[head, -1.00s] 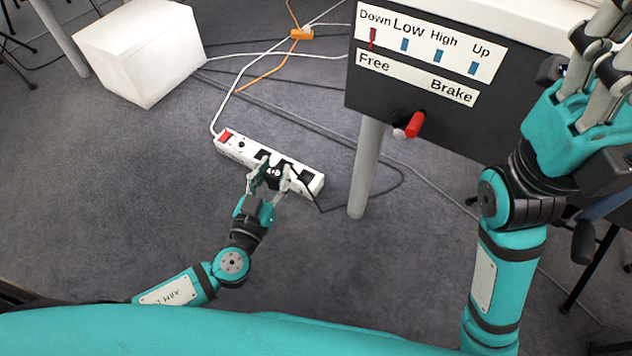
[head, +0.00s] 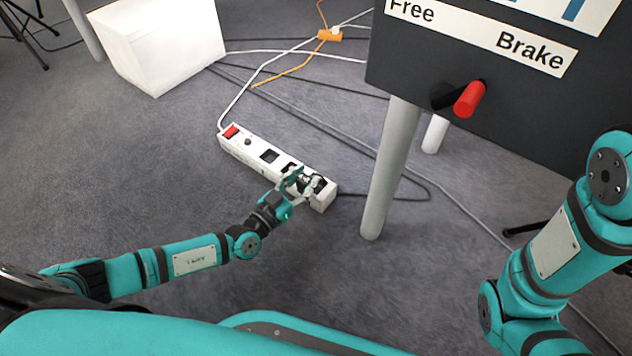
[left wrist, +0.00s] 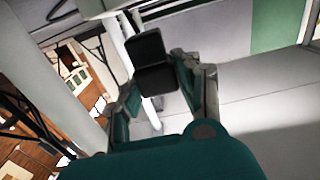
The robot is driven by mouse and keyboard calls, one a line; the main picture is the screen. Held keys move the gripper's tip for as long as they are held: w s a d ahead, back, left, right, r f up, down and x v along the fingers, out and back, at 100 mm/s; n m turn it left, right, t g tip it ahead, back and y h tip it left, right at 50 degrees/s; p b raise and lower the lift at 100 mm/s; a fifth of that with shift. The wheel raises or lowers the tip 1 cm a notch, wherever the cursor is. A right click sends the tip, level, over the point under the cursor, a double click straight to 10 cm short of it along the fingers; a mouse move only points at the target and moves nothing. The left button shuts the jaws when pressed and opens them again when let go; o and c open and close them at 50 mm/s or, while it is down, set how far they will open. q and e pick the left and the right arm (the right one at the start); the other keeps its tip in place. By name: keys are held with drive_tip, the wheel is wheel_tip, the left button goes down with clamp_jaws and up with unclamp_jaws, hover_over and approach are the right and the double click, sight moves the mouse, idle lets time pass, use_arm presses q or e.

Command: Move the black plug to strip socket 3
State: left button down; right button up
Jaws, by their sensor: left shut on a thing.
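The white power strip (head: 256,161) lies slanting on the grey carpet in the head view, with a red switch (head: 230,131) at its far-left end and dark sockets along its top. My left gripper (head: 306,184) is at its near-right end and shut on the black plug (head: 318,184), which is partly hidden by the fingers. In the left wrist view the black plug (left wrist: 151,64) sits between the fingers of the left gripper (left wrist: 158,85). I cannot tell whether the plug is seated in a socket. My right gripper is out of view.
A dark panel (head: 430,75) with a red knob (head: 468,99) hangs over a grey leg (head: 389,170) right of the strip. A white box (head: 160,45) stands at the back left. Cables and an orange connector (head: 329,34) lie behind. Carpet left of the strip is clear.

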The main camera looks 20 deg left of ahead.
sight(308, 176)
use_arm(q)
drive_tip(key=x, duration=0.4)
drive_tip(key=shift+f+b, duration=0.2)
drive_tip(key=shift+b, duration=0.2)
drive_tip(key=f+b, duration=0.1)
drive_tip(key=f, duration=0.1)
drive_tip(key=f+b, duration=0.2)
drive_tip(key=shift+w+d, duration=0.15)
drive_tip(key=shift+w, duration=0.25)
drive_tip(key=shift+r, duration=0.25)
drive_tip(key=c, duration=0.9)
unclamp_jaws()
drive_tip(key=shift+f, duration=0.15)
drive_tip(key=shift+c, duration=0.2)
drive_tip(key=p+v, duration=0.4)
drive_tip(key=v, duration=0.7)
drive_tip(key=shift+s, duration=0.55)
drive_tip(key=shift+a, duration=0.2)
